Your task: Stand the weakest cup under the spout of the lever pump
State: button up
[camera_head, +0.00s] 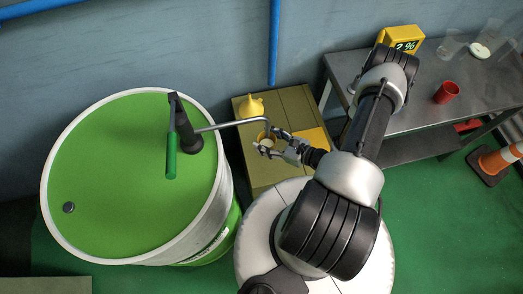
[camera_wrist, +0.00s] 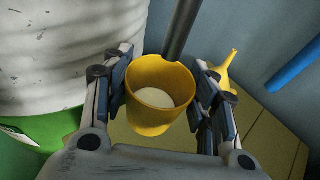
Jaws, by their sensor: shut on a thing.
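My gripper (camera_head: 268,146) (camera_wrist: 163,100) is shut on a yellow cup (camera_wrist: 158,118), a finger on each side. The cup looks upright, with a pale round patch inside its bottom; in the head view (camera_head: 266,141) it is small and partly hidden by the fingers. The lever pump (camera_head: 190,136) stands on the green drum, its green handle hanging to the left. Its grey spout (camera_head: 232,123) reaches right and bends down by the cup. In the wrist view the spout (camera_wrist: 184,28) ends at the cup's far rim; I cannot tell whether they touch.
The green drum (camera_head: 120,170) stands close left. A grey bench (camera_head: 405,118) at right holds a red cup (camera_head: 446,92), clear cups (camera_head: 452,43) and a yellow display unit (camera_head: 400,40). An orange cone (camera_head: 497,160) stands far right.

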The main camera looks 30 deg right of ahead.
notch_tip(320, 180, down, 10)
jog(key=b, duration=0.3)
jog(key=shift+b, duration=0.35)
jog(key=o, duration=1.2)
jog(key=shift+f, duration=0.1)
jog(key=shift+c, duration=0.2)
